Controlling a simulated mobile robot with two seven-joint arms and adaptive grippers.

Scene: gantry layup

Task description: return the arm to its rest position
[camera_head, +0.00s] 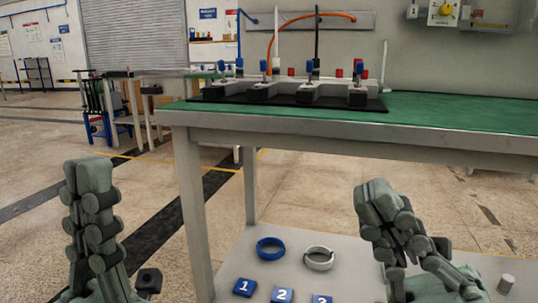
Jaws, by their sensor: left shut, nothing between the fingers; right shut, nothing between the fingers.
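My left gripper (88,174) is at the lower left, pointing up, over the open floor and left of the workbench. Its fingers are shut with nothing between them. My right gripper (375,202) is at the lower right, pointing up and tilted slightly left. It is shut and empty, and in the picture it stands in front of the bench's lower shelf (345,262). Neither gripper appears to touch anything. The lower parts of both arms are cut off by the bottom edge of the view.
The workbench (440,117) has a green top carrying a black mat with grey fixtures (310,92). On the lower shelf are a blue ring (270,248), a white ring (319,258), numbered blue blocks (245,287) and a small grey cylinder (506,283). Floor at left is clear.

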